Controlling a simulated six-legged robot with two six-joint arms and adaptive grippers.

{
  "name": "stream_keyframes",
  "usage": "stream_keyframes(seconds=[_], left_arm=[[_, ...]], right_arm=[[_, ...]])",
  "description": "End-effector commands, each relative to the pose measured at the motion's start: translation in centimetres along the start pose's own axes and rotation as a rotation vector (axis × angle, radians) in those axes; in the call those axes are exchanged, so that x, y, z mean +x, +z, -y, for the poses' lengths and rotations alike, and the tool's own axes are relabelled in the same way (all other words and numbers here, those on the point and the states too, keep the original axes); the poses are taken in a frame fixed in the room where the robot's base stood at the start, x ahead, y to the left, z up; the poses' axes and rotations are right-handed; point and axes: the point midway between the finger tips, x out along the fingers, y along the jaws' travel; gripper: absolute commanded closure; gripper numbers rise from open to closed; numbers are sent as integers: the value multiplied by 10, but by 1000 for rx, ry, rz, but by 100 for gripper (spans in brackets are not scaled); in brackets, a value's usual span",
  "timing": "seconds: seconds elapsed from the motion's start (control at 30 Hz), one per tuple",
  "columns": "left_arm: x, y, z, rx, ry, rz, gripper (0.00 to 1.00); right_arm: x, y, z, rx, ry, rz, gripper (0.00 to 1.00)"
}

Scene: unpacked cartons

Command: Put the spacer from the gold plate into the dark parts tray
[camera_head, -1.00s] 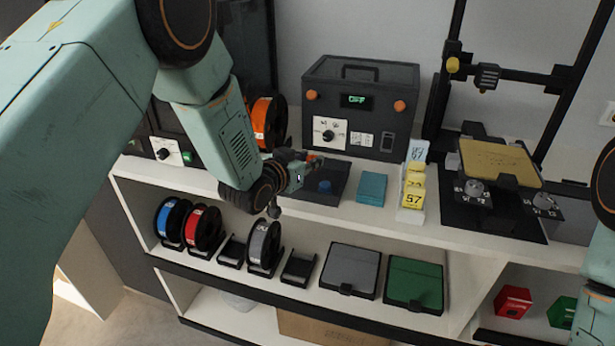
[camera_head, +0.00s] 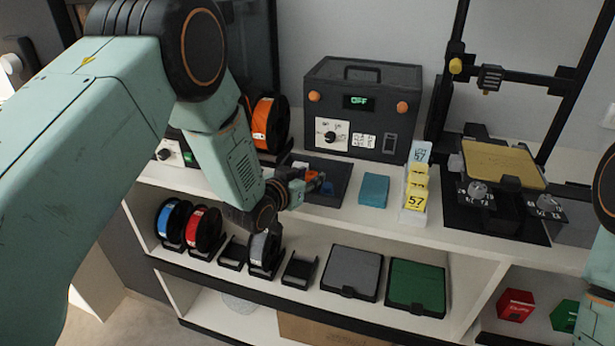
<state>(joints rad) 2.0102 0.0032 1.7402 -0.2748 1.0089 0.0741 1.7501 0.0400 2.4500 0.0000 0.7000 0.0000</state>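The gold plate (camera_head: 500,163) lies on the printer at the right, and its visible top is bare. The dark parts tray (camera_head: 340,174) stands on the top shelf in front of the black box. A small blue piece (camera_head: 327,187) shows in the tray, partly hidden by my gripper; I cannot tell if it is the spacer. My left gripper (camera_head: 313,181) is at the tray's left part, over or in it, close to the blue piece. Its fingers are small and partly hidden, so their opening is unclear. My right gripper is out of view; only part of that arm shows at the right edge.
A teal block (camera_head: 374,189) and a holder with yellow number cards (camera_head: 415,195) stand right of the tray. The black box (camera_head: 362,105) with an OFF display is behind it. Spools (camera_head: 203,228) and lidded bins (camera_head: 415,286) fill the lower shelf.

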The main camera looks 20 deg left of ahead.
Motion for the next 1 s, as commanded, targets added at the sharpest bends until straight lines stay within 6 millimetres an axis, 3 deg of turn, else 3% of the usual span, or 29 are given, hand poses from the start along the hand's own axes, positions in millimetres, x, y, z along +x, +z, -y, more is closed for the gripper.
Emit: stream_keyframes(seconds=[0.27, 0.8, 1.0], left_arm=[[-5, -3, 0, -1, 0, 1, 62], [-94, -3, 0, -2, -1, 1, 62], [-116, -2, 0, -2, 0, 0, 62]], right_arm=[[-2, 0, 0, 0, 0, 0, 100], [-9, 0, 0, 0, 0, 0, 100], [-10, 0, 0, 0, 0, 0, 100]])
